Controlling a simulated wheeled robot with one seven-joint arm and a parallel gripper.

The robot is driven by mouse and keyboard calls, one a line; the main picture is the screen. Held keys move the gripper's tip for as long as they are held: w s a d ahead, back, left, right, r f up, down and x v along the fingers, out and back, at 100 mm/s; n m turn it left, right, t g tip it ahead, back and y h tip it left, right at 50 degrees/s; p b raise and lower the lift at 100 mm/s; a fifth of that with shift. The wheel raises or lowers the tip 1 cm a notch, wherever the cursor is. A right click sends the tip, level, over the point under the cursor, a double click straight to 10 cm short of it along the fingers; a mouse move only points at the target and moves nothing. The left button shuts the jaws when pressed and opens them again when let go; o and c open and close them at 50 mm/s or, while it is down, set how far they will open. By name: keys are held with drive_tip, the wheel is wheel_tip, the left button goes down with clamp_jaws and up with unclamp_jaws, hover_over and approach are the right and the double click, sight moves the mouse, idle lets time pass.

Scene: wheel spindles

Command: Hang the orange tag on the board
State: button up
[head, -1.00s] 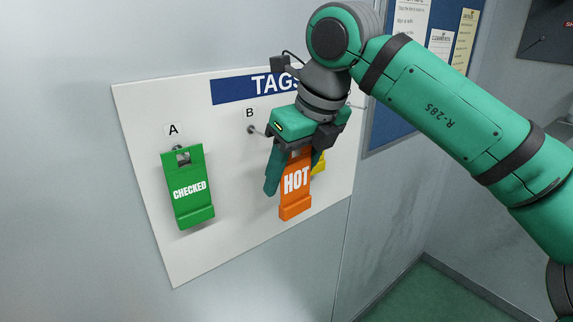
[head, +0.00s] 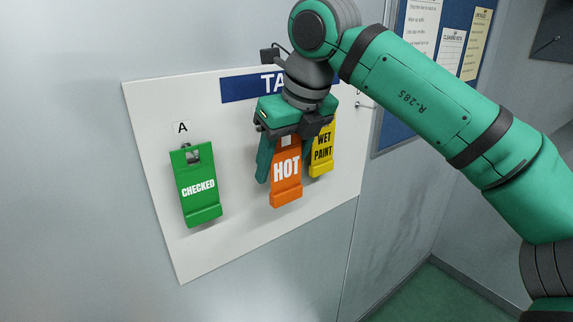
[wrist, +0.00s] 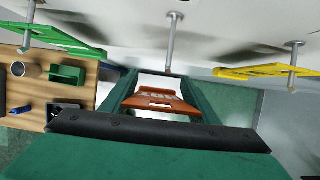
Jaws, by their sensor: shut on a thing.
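The orange HOT tag (head: 286,172) hangs upright in my gripper (head: 284,165), which is shut on its upper part, in front of the board (head: 160,235). In the wrist view the orange tag (wrist: 160,103) is between the green fingers, and a bare metal peg (wrist: 172,42) points toward it. The gripper hides peg B in the head view. The green CHECKED tag (head: 197,188) hangs under label A, left of the gripper. The yellow WET PAINT tag (head: 322,150) hangs just to the right.
Another peg (head: 364,106) sticks out at the board's right edge. A blue notice board (head: 395,125) is farther right. The wrist view shows a wooden bench (wrist: 28,118) with small items at the left. Board space between the green tag and my gripper is clear.

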drive_tip(key=shift+w+a+f, duration=0.2)
drive_tip(key=shift+w+a, duration=0.3)
drive_tip(key=shift+w, duration=0.3)
drive_tip(key=shift+w+a+f, duration=0.15)
drive_tip(key=shift+w+a, duration=0.3)
drive_tip(key=shift+w, duration=0.3)
drive_tip(key=shift+w+a+f, duration=0.2)
drive_tip(key=shift+w+a, duration=0.3)
drive_tip(key=shift+w, duration=0.3)
drive_tip(key=shift+w+f, duration=0.1)
drive_tip(key=shift+a, duration=0.1)
